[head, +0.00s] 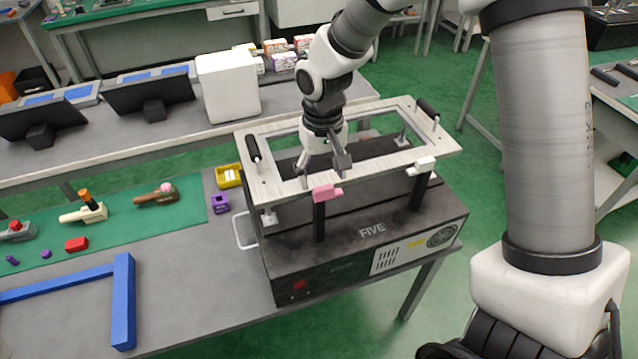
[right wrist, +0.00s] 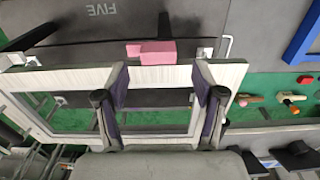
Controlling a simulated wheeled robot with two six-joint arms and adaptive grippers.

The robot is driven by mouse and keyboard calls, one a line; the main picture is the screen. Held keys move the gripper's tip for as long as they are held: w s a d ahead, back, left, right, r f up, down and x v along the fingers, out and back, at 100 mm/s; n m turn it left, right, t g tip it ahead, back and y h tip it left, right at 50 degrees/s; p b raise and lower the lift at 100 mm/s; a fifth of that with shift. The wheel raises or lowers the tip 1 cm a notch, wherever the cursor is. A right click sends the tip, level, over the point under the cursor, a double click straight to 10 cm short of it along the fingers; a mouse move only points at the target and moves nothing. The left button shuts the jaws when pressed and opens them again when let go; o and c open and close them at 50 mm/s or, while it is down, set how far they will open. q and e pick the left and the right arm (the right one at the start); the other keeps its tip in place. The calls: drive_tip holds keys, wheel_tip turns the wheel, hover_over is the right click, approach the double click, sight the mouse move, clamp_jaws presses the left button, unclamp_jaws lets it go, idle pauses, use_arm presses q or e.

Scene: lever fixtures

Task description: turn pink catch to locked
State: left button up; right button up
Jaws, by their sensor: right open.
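The pink catch (head: 327,192) sits on the front rail of a pale rectangular frame (head: 382,172), which stands above a black box labelled FIVE. In the right wrist view the pink catch (right wrist: 152,52) shows a block with a small raised part, just beyond the fingertips and between their lines. My right gripper (head: 323,170) points down at the frame, just behind the catch, with its fingers apart. My left gripper is not in view.
A white catch (head: 421,165) sits on the same rail to the right. Black handles (head: 253,148) stand at the frame's ends. The black box (head: 365,250) fills the bench corner. A blue bar (head: 123,300), small coloured parts and a yellow bin (head: 229,176) lie left.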

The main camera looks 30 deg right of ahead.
sight(324, 188)
wheel_tip(324, 188, down, 3)
drive_tip(key=shift+r, duration=0.15)
drive_tip(key=shift+s+d+f, duration=0.1)
drive_tip(key=shift+d+f, duration=0.05)
drive_tip(key=shift+f, duration=0.15)
drive_tip(key=c, duration=1.1)
drive_tip(key=shift+c, duration=0.2)
